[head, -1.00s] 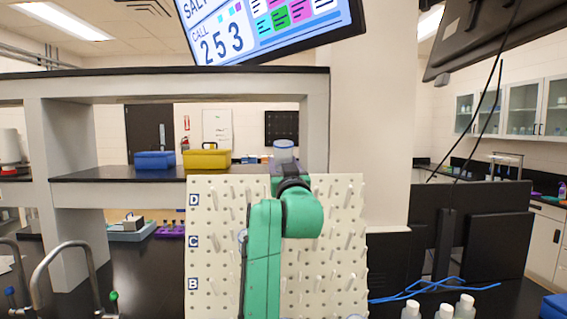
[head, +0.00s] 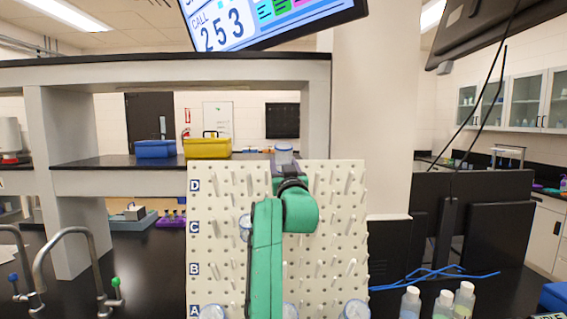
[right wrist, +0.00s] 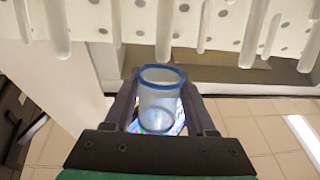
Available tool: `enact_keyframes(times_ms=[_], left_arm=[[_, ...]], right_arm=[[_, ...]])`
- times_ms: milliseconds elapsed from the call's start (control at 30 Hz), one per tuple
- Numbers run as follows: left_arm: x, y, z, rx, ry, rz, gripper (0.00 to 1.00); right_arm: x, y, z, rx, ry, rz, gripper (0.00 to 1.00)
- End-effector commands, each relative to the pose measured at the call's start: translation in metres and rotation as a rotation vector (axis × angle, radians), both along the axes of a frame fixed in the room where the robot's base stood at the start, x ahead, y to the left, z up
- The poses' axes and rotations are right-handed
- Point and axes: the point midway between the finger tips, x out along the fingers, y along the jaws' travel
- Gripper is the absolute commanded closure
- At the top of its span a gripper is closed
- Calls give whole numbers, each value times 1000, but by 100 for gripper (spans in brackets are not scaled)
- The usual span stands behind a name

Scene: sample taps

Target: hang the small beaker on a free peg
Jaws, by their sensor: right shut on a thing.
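The small clear beaker with a blue rim (right wrist: 160,100) sits between the fingers of my right gripper (right wrist: 162,112), which is shut on it. In the head view the beaker (head: 284,153) shows at the top edge of the white pegboard (head: 341,205), with my right gripper (head: 286,170) just below it. The board has rows of pegs labelled A to D; many pegs are bare. My green right arm hides the board's middle column. In the right wrist view several bare pegs (right wrist: 164,32) lie beyond the beaker, apart from it. My left gripper is not in view.
Another beaker (head: 245,226) hangs near row C, partly behind my arm. More vessels (head: 355,309) show along row A. Capped bottles (head: 443,304) stand right of the board, and curved taps (head: 70,235) stand at the left. A shelf runs behind.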

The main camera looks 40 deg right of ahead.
Motion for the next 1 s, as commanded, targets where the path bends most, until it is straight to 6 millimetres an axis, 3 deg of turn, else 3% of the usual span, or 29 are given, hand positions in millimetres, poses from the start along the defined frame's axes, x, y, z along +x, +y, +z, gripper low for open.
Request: enact_keyframes(times_ms=[700,1000], left_arm=[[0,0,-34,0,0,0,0],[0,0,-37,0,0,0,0]], right_arm=[[15,-11,-61,1,2,0,97],[18,-13,-70,3,5,1,97]])
